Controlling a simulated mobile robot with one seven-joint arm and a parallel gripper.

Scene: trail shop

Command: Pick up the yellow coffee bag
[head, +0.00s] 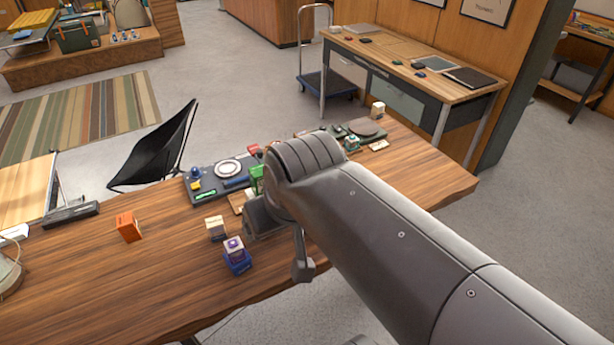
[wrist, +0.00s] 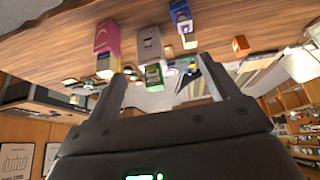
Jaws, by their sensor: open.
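My gripper (wrist: 162,86) is open in the wrist view, its two fingers apart with nothing held between them. That view is turned, with the tabletop along its top. I cannot tell whether this is the yellow coffee bag. A green item (wrist: 153,74) shows between the fingers, farther off. In the head view my arm hides the pink box, the yellow piece and most of my gripper; no yellow bag shows clearly there.
On the wooden table (head: 90,285), an orange box (head: 128,227), a beige box (head: 215,228) and a blue box (head: 237,262) with a pale top stand left of my arm. A dark tray (head: 213,190) lies behind them. The table's front left is clear.

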